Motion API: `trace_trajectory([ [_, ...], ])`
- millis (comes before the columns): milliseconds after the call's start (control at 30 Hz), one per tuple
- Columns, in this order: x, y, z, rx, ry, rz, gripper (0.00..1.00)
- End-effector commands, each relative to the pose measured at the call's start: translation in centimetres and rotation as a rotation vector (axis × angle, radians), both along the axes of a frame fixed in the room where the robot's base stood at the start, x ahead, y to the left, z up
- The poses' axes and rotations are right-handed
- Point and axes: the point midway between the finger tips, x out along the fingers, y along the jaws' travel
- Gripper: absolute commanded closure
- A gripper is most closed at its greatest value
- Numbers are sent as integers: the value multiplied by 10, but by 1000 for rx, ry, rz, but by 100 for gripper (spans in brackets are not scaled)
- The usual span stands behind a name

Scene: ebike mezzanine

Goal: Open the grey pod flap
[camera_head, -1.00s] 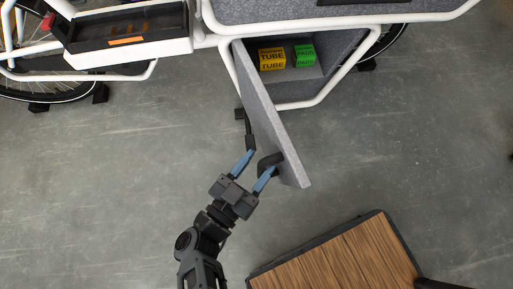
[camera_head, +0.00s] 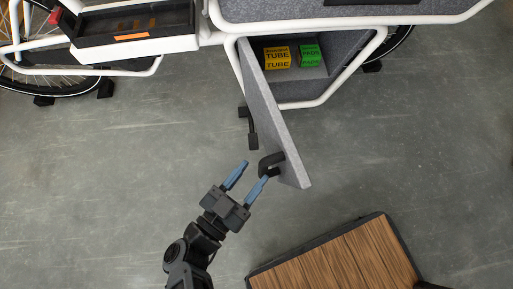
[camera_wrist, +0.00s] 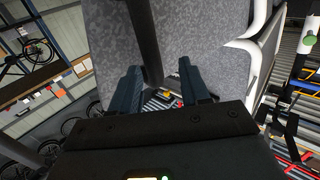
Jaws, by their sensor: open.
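The grey pod flap (camera_head: 272,115) stands swung out from the pod, so the pod's inside (camera_head: 318,72) shows. A black handle (camera_head: 270,163) sits near the flap's outer end. My gripper (camera_head: 252,180) is open and empty, with blue fingers just left of and below the handle; in the head view the right fingertip is close to it, and I cannot tell if they touch. In the wrist view the flap's grey face (camera_wrist: 195,40) fills the middle beyond my open fingers (camera_wrist: 160,85), and a dark bar runs down between them.
A yellow tube box (camera_head: 277,58) and a green pads box (camera_head: 310,56) sit in the pod. A wooden-topped piece (camera_head: 340,262) stands at the lower right. A black tray (camera_head: 130,27) is at the upper left.

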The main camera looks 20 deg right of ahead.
Motion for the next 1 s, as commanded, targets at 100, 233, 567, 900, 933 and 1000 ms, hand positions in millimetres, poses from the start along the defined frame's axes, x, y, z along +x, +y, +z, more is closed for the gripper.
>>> trace_trajectory([
  [100,-10,18,-1,1,2,3,54],
  [233,-18,31,0,1,1,1,54],
  [567,-23,39,0,-1,-1,0,54],
  [900,-23,39,0,-1,-1,0,54],
  [933,-23,39,0,-1,-1,0,54],
  [1000,-24,37,-2,1,2,2,54],
])
